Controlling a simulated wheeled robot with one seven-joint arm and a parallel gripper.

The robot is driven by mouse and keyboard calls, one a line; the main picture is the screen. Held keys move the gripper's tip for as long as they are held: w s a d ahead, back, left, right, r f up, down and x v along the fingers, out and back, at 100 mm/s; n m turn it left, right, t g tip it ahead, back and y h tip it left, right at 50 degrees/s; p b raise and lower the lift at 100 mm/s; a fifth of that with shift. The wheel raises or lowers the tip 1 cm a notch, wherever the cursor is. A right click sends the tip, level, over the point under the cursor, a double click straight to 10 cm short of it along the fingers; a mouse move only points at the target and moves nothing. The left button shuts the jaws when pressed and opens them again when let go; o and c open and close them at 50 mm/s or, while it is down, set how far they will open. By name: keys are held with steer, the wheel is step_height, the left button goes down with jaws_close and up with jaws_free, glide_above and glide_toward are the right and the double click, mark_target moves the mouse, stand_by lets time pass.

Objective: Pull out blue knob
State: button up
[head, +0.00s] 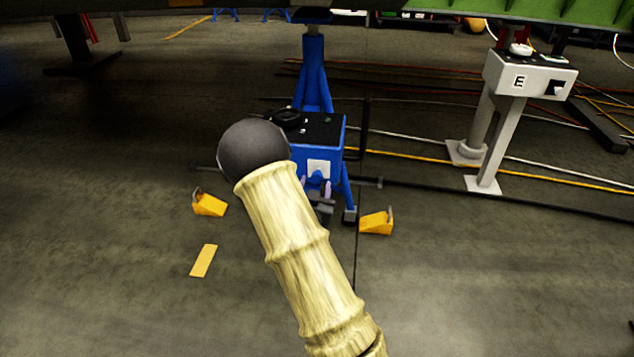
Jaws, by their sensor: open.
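The blue knob (317,174) sits on a white square plate (319,165) on the front face of a blue box-shaped unit (331,150) with a black top. My gripper (316,187) is partly in view just in front of and below the knob. Two small pale fingertips show apart, one on each side of the knob's lower part. I cannot tell whether they touch it. My sleeved arm, with a dark round joint, hides the box's left part and most of the gripper.
Yellow wheel chocks lie left (209,205) and right (376,223) of the box. A flat yellow piece (203,261) lies on the floor. A blue stand (313,75) rises behind. A grey pedestal marked E (528,78) stands at the right. Cables cross the floor.

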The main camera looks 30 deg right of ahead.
mark_target(315, 179)
steer(key=b+x, duration=0.1)
steer(key=x, duration=0.3)
jaws_close()
steer(key=shift+s+a, duration=0.1)
steer(key=shift+a, duration=0.2)
steer(key=v, duration=0.2)
steer(key=shift+s+a, duration=0.1)
steer(key=shift+s, duration=0.2)
steer(key=shift+s+f, duration=0.15)
steer(key=shift+s, duration=0.1)
